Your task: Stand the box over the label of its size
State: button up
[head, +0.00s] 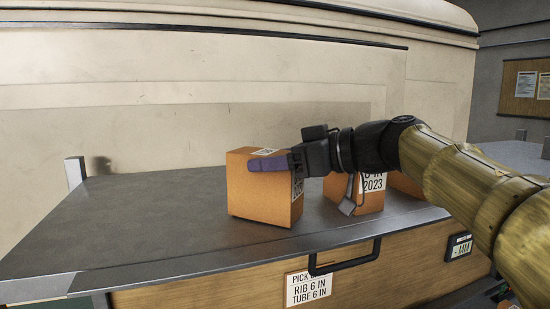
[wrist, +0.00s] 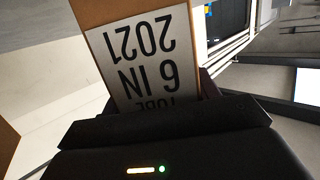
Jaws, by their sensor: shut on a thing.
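My gripper (head: 268,163) is shut on an orange-brown cardboard box (head: 258,200), with a purple finger lying along its upper part. The box is upright at the grey worktop, near its front edge; I cannot tell whether it touches the surface. In the wrist view the held box's white label (wrist: 143,55) reads upside down "TUBE 6 IN 2021". A white pick label (head: 309,288) on the wooden front below reads "RIB 6 IN" and "TUBE 6 IN".
Another brown box (head: 371,203), marked "2023", stands to the right, with a further box (head: 404,184) partly behind my arm. A black handle (head: 345,264) juts from the front. A label ending "MM" (head: 460,248) is further right. The worktop (head: 140,215) is clear on the left.

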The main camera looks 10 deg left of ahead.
jog(key=o, duration=1.1)
jog(key=shift+f, duration=0.1)
jog(key=shift+o, duration=0.2)
jog(key=b+v, duration=0.3)
jog(key=v, duration=0.9)
jog(key=shift+b, duration=0.35)
jog(key=shift+w, duration=0.1)
